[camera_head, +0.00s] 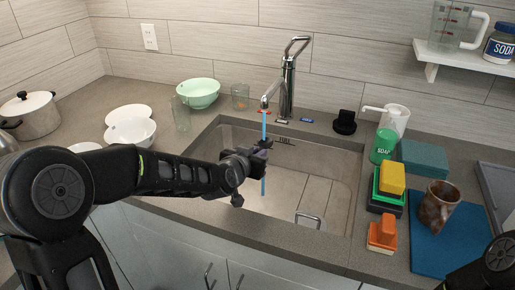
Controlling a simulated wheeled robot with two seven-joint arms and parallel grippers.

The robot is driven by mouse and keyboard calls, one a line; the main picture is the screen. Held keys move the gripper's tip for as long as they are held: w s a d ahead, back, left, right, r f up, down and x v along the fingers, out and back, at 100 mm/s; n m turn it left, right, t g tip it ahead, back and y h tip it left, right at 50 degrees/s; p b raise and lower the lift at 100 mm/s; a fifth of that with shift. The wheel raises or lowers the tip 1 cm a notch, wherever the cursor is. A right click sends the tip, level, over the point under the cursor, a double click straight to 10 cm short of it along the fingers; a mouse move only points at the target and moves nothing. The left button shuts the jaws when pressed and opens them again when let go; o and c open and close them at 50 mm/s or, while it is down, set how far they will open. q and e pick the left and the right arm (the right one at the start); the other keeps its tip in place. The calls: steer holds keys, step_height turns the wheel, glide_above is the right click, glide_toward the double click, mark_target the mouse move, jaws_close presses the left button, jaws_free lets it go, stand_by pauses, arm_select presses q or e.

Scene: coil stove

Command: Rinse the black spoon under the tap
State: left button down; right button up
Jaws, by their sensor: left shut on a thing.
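The tap (287,85) stands behind the sink (330,225). A thin blue stream of water (264,125) falls from its spout into the basin. My left gripper (258,160) is over the sink at the stream, shut on a dark thing that I take to be the black spoon. The spoon's outline merges with the dark gripper, so its bowl and handle cannot be told apart. The stream passes at the gripper and shows again below it. My right gripper is out of view; only part of my right arm shows at the lower right corner.
White bowls (132,132), a green bowl (199,93), glasses (180,113) and a pot (30,113) stand left. Green soap (383,146), sponges (391,179), an orange brush (382,235) and a mug (437,206) on a blue mat (430,250) stand right.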

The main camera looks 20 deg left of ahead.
arm_select(q)
steer(key=s+d+p, duration=0.1)
steer(key=s+d, duration=0.3)
steer(key=shift+s+p, duration=0.3)
steer(key=shift+s, duration=0.05)
steer(key=shift+r, duration=0.1)
stand_by(1.5)
steer(key=s+d+r+p, duration=0.3)
steer(key=p, duration=0.1)
steer(key=shift+s+d+r+p, duration=0.15)
steer(key=shift+s+r+p, duration=0.25)
stand_by(0.4)
